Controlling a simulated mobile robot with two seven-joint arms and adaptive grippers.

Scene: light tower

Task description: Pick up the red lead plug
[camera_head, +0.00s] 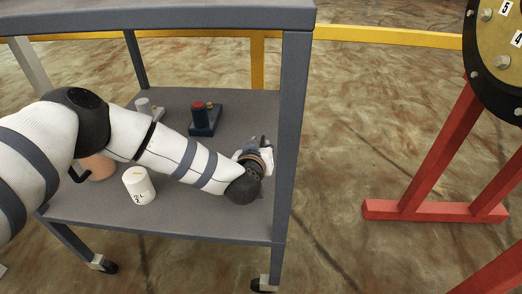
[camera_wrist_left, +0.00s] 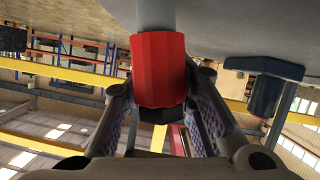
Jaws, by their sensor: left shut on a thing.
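The red lead plug (camera_wrist_left: 160,72) shows large in the left wrist view, a ribbed red body on a grey shaft (camera_wrist_left: 156,15) with a dark end. It lies between the two fingers of my left gripper (camera_wrist_left: 158,115), which is shut on it. The shaft runs up to the grey surface at the top of that view. My right gripper is in neither view.
A dark blue box with a red button (camera_head: 204,119), a small grey piece (camera_head: 148,109) and a white labelled cylinder (camera_head: 139,185) stand on the shelf. The cart's post (camera_head: 290,130) is close right of my gripper. A red stand (camera_head: 430,170) is further right.

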